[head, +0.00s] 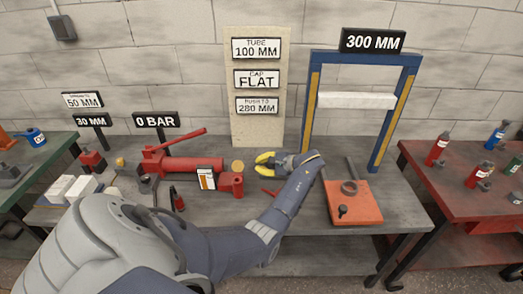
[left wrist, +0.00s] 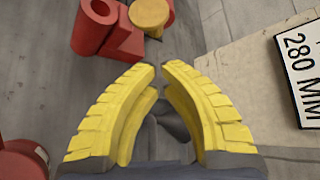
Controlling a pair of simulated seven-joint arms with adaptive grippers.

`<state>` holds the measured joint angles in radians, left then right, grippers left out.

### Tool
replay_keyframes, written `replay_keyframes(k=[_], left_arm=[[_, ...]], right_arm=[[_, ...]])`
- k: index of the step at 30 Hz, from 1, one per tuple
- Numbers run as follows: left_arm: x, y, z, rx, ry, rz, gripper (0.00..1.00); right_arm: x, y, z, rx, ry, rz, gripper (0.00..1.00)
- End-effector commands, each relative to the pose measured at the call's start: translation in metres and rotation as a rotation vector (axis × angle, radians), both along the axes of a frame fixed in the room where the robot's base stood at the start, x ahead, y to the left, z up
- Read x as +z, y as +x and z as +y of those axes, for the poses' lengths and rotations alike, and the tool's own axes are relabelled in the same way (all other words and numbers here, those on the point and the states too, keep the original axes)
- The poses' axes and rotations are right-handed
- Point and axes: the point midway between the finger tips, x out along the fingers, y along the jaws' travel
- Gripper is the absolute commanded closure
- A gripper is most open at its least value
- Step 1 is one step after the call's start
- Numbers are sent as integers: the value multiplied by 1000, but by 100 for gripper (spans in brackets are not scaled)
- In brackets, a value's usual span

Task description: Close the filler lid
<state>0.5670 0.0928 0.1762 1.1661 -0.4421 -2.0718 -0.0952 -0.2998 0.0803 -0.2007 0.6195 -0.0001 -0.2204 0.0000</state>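The filler lid appears to be the round gold disc (head: 238,167) by the right end of the red pump (head: 190,165). In the left wrist view the disc (left wrist: 149,14) sits at the top, beside a red cylinder (left wrist: 103,25). It looks tilted up in the head view; its hinge is not clear. My left gripper (head: 260,161) is just right of the disc, apart from it, above the bench. In the left wrist view its yellow fingers (left wrist: 161,68) lean inward with a narrow gap between the tips and nothing held. My right gripper is not in view.
A tall sign board (head: 264,125) stands behind the gripper. A blue press frame (head: 308,105) and an orange plate (head: 352,208) are on the right. A 0 BAR sign (head: 156,119) stands behind the pump. A red lever (head: 182,138) sticks up over the pump.

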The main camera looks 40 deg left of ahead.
Motion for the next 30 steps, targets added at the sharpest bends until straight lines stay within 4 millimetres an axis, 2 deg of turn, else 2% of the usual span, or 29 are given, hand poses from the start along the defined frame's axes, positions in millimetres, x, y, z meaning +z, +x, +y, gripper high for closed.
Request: replay_keyframes(k=[9, 15, 21, 30], left_arm=[[-20, -10, 43, -1, 3, 1, 100], [-31, -15, 63, -3, 2, 0, 100], [-37, -17, 74, -3, 0, -2, 100], [-39, -18, 77, -4, 0, -1, 100]], right_arm=[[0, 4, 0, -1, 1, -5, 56], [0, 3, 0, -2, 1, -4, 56], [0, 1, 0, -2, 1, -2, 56], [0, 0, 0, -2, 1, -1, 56]])
